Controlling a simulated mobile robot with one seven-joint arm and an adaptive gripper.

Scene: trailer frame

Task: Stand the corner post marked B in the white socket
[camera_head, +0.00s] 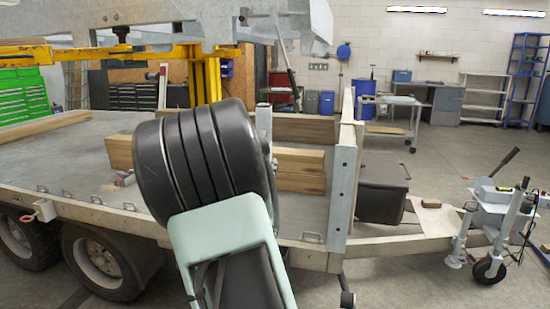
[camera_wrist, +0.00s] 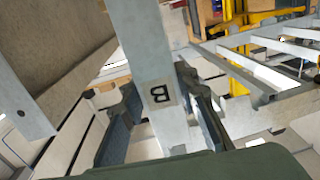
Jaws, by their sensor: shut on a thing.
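The corner post marked B (camera_wrist: 150,45) is a pale grey metal bar that runs through the middle of the wrist view. Its letter label shows between the jaws, turned on its side. My gripper (camera_wrist: 158,92) has a dark finger on each side of the post and is shut on it. In the head view my arm hides the gripper. A short pale grey upright (camera_head: 264,118) shows just right of my arm; I cannot tell whether it is the held post. I cannot make out the white socket for certain in either view.
The trailer deck (camera_head: 75,160) spreads behind my arm, with stacked timber beams (camera_head: 300,160) on it. A grey post (camera_head: 343,190) stands at its near right corner. A galvanised frame (camera_head: 220,22) hangs overhead by a yellow stand (camera_head: 205,75). A black box (camera_head: 382,190) sits right.

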